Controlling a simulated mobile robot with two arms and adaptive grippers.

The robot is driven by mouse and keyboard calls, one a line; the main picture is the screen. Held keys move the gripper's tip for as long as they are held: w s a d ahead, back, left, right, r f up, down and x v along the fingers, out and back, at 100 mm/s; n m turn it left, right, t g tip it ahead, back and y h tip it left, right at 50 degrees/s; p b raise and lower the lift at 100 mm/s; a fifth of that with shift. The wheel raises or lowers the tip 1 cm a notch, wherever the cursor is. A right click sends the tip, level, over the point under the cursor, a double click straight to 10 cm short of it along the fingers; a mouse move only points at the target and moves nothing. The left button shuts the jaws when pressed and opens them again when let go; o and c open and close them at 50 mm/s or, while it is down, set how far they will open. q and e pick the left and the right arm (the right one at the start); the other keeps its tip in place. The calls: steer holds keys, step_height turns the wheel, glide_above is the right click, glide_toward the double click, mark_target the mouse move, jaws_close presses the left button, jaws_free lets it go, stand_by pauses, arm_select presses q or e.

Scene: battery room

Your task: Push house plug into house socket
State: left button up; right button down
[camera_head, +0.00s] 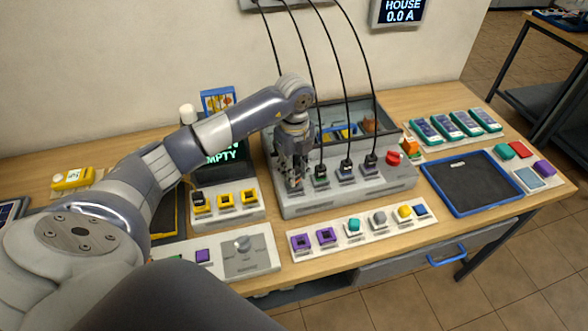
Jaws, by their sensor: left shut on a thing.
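My left gripper (296,180) points down at the left end of a grey socket block (345,195) on the bench. It is shut on a plug, mostly hidden between the fingers. The leftmost black cable runs down behind my arm toward it. I cannot read a label on this plug or tell how deep it sits. Three other black plugs on cables stand upright in a row to its right: one (320,172), one (346,167) and one (371,161). A wall display (398,11) reads "HOUSE 0.0 A". My right gripper is out of view.
A red knob (393,158) is on the block's right end. An open bin (352,122) stands behind the plugs. A white strip (358,230) with coloured pieces lies in front. A blue-edged dark tray (470,183) is at right. A screen (224,153) showing "EMPTY" is left.

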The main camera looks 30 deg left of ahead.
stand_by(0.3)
arm_select(q)
steer(key=shift+f+b, duration=0.4)
steer(key=shift+f, duration=0.2)
steer(key=o, duration=0.8)
steer(key=shift+r, duration=0.1)
step_height(320, 180, up, 4)
steer(key=p, duration=0.3)
steer(key=shift+r, duration=0.25)
steer(key=shift+r+p, duration=2.4)
steer(key=shift+r, duration=0.8)
steer(key=shift+f, duration=0.1)
